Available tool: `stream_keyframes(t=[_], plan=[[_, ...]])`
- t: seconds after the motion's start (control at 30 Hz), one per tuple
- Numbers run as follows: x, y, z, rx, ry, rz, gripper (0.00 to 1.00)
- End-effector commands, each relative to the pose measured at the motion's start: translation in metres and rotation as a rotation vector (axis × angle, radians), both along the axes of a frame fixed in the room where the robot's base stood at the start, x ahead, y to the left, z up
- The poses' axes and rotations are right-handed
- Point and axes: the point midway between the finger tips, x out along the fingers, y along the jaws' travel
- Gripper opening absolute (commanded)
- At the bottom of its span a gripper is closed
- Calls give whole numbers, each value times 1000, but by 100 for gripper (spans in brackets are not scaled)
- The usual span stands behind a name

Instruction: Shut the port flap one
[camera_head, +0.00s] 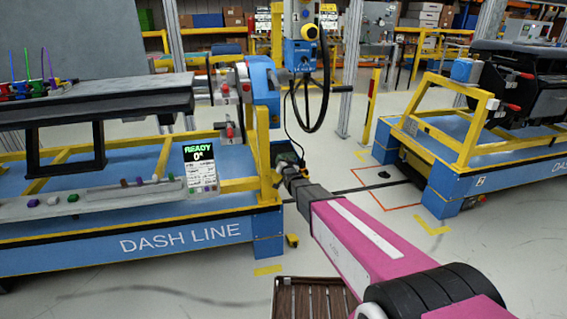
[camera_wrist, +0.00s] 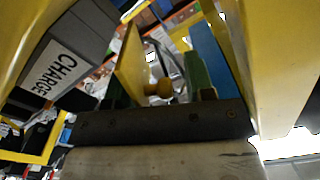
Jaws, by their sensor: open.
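My gripper (camera_head: 290,158) is at the far end of my pink arm, beside the yellow post at the right end of the dash line cart (camera_head: 180,238). In the wrist view my gripper (camera_wrist: 160,84) is open, with its fingers apart and a small yellow knob (camera_wrist: 160,88) showing between or beyond them. A grey box (camera_wrist: 70,50) with a white label reading CHARGE is close on the left of the wrist view, tilted.
Yellow frame bars (camera_wrist: 245,60) stand close around my gripper. A READY screen (camera_head: 201,167) is on the cart's front. Another blue cart (camera_head: 500,185) stands right, with open floor between.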

Motion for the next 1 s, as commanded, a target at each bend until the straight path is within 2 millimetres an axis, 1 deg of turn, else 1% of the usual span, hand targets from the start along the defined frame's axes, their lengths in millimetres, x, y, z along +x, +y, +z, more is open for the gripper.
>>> stream_keyframes(t=[0.17,0.27,0.3,0.33,1.0], plan=[[0,0,0,0,0,0,49],[0,0,0,0,0,0,20],[0,0,0,0,0,0,7],[0,0,0,0,0,0,4],[0,-1,0,23,5,0,4]])
